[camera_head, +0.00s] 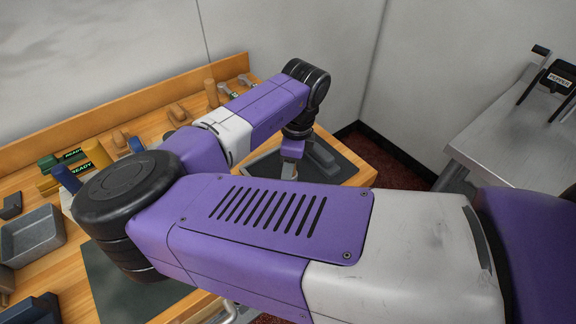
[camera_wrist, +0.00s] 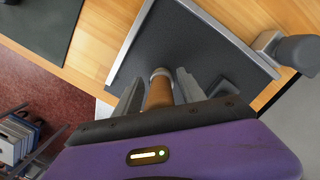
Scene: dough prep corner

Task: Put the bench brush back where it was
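In the wrist view a round wooden handle (camera_wrist: 159,92) with a pale band at its far end lies between the two fingers of my gripper (camera_wrist: 162,82). It looks like the bench brush's handle; its bristles are hidden. The fingers sit close along both sides and appear shut on it. In the head view my gripper (camera_head: 290,165) points down over the dark mat (camera_head: 345,172) at the bench's right end, and my arm hides most of what it holds. I cannot tell whether the brush touches the mat.
A dark grey block-like thing (camera_head: 320,155) is right beside the gripper. Several tools and labelled "READY" blocks (camera_head: 97,153) line the bench's back. A grey tin (camera_head: 32,236) stands at left, near a dark green mat (camera_head: 125,285). A metal table (camera_head: 510,135) stands at right across a floor gap.

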